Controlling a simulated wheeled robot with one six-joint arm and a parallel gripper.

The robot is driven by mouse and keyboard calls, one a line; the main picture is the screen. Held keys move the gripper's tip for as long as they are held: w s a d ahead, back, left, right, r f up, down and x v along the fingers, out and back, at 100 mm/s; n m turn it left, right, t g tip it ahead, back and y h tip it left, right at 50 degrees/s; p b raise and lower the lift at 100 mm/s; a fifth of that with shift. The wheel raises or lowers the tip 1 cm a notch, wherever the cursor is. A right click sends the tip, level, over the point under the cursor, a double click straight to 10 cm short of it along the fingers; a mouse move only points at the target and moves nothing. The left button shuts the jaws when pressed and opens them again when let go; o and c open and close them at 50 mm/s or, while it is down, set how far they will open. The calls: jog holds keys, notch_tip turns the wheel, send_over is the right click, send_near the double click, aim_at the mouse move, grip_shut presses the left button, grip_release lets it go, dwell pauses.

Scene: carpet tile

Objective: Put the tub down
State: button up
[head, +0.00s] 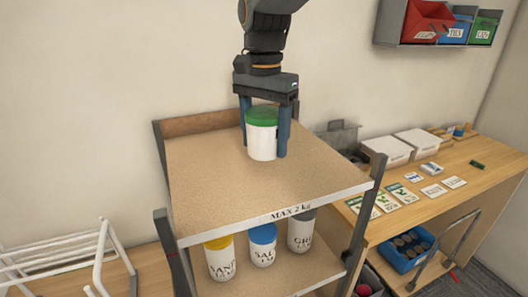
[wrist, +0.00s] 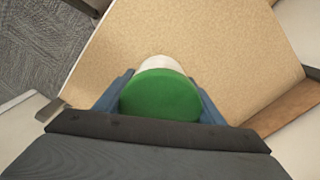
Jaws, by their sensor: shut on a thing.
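The tub (head: 262,141) is white with a green lid and stands upright between my gripper's fingers. My gripper (head: 265,140) points down over the upper shelf and is shut on the tub, one blue finger on each side. In the wrist view the green lid (wrist: 160,95) fills the space between the fingers, with a little of the white body showing beyond it. The tub is over the bare upper shelf board (head: 210,185). I cannot tell whether its base touches the board.
Below, a lower shelf holds tubs with a yellow lid (head: 219,243), a blue lid (head: 263,234) and a grey lid (head: 301,214). The upper shelf is otherwise clear. A wooden bench (head: 490,160) with cards and white boxes (head: 388,152) stands at right. Coloured bins (head: 428,22) hang on the wall.

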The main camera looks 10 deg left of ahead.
aim_at(264, 112)
jog(key=shift+f+p, duration=0.65)
jog(key=shift+f, duration=1.5)
jog(key=o, duration=1.5)
jog(key=shift+f, duration=0.15)
jog(key=shift+c, duration=0.2)
notch_tip(264, 112, up, 12)
jog(key=b, duration=0.3)
jog(key=shift+f+b, duration=0.25)
jog(key=shift+b, duration=0.15)
jog(key=shift+r, duration=0.4)
jog(key=shift+s, duration=0.1)
